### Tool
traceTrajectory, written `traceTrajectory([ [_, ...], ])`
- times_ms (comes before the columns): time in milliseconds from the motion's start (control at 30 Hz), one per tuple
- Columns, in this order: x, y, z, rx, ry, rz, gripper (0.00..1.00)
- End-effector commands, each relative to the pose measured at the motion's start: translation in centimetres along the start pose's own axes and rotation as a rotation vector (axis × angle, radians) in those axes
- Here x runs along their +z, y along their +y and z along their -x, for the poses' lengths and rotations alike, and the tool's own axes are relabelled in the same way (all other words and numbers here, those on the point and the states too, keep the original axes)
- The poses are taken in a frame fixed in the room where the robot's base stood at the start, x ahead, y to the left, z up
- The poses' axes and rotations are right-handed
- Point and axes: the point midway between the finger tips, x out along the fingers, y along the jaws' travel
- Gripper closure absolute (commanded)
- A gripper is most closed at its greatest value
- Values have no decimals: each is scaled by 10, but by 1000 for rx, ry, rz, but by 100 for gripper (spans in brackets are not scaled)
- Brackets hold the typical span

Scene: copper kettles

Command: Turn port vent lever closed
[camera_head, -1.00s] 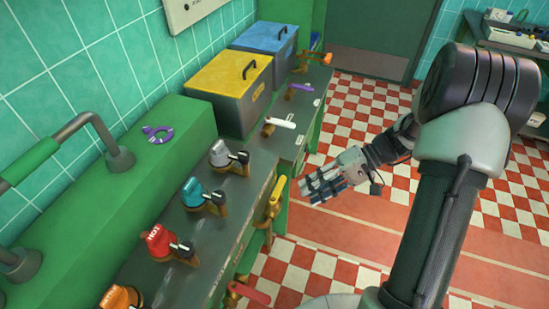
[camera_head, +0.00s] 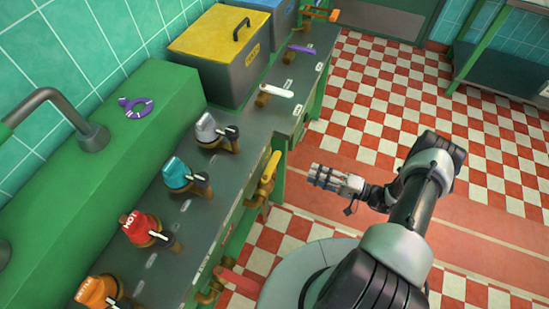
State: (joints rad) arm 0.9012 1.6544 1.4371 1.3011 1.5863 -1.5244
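Several levers show along the dark counter, and I cannot tell which is the port vent lever. A white lever (camera_head: 278,91), a purple lever (camera_head: 301,49) and an orange lever (camera_head: 322,14) sit on the top toward the far end. A yellow lever (camera_head: 269,172) stands upright on the counter's front side. A red lever (camera_head: 236,279) lies lower on that side, nearer me. My gripper (camera_head: 314,175) is over the floor, right of the yellow lever and apart from it, with its fingers pointing left. Its finger gap is too small to read.
Grey (camera_head: 211,130), teal (camera_head: 182,175), red (camera_head: 142,226) and orange (camera_head: 97,291) knobs line the counter top. A yellow-lidded bin (camera_head: 226,75) stands behind. A purple ring (camera_head: 136,107) lies on the green ledge. The checkered floor (camera_head: 410,95) at right is open.

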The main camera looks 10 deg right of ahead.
Motion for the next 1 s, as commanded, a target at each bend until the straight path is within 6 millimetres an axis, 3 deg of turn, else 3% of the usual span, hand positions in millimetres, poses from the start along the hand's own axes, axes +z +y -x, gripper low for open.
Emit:
traceTrajectory([
  [600, 2, 2, -130, 2, -8, -1, 68],
  [800, 1, 1, -152, 2, -5, -2, 68],
  [1000, 1, 0, -158, 2, -3, -2, 68],
])
